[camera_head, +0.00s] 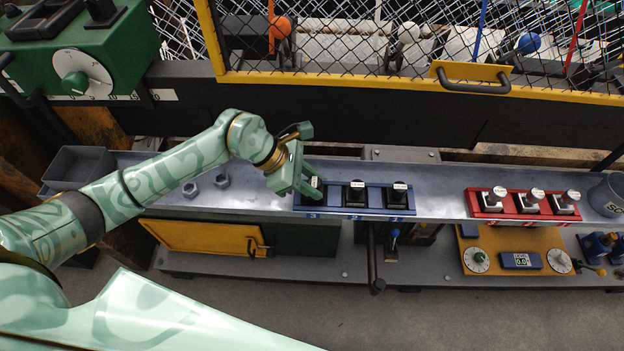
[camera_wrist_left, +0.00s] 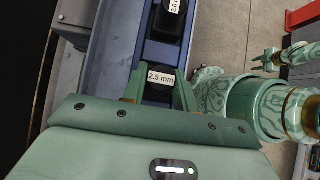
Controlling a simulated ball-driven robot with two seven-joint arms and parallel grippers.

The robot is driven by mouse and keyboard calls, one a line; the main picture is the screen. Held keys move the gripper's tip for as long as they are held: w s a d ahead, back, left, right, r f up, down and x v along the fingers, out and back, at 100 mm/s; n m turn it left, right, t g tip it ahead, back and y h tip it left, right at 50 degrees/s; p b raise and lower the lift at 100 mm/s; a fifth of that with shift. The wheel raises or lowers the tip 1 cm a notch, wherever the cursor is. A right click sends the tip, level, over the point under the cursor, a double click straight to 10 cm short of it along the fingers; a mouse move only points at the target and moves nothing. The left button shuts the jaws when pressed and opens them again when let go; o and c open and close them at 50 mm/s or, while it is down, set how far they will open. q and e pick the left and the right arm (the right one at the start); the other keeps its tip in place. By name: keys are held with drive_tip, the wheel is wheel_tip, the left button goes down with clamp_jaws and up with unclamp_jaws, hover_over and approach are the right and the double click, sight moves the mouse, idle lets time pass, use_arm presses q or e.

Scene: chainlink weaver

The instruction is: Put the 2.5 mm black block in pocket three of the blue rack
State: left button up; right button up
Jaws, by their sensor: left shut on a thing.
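My left gripper (camera_head: 308,187) is shut on the 2.5 mm black block (camera_head: 316,183), at the left end of the blue rack (camera_head: 377,211). In the left wrist view the block's white label (camera_wrist_left: 160,76) reads 2.5 mm, between the two green fingers (camera_wrist_left: 160,92). The block is at pocket three, marked 3 on the rack's front. The fingers hide its lower part, so I cannot tell how deep it sits. Two other black blocks stand in the rack, the middle one (camera_head: 356,194) and the right one (camera_head: 399,196). My right gripper (camera_wrist_left: 268,60) shows small and empty, fingers apart.
A red rack (camera_head: 522,205) with several silver-and-black blocks stands further right on the grey shelf (camera_head: 440,190). A grey bin (camera_head: 75,168) is at the shelf's left end and a grey cup (camera_head: 606,196) at its right. A yellow-framed mesh guard (camera_head: 400,85) rises behind.

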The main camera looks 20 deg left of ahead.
use_arm(q)
drive_tip(key=o, duration=1)
drive_tip(key=shift+o, duration=0.2)
drive_tip(key=p+v, duration=0.2)
drive_tip(key=v, duration=1.4)
drive_tip(key=shift+a+p, duration=0.15)
drive_tip(key=shift+p, duration=0.25)
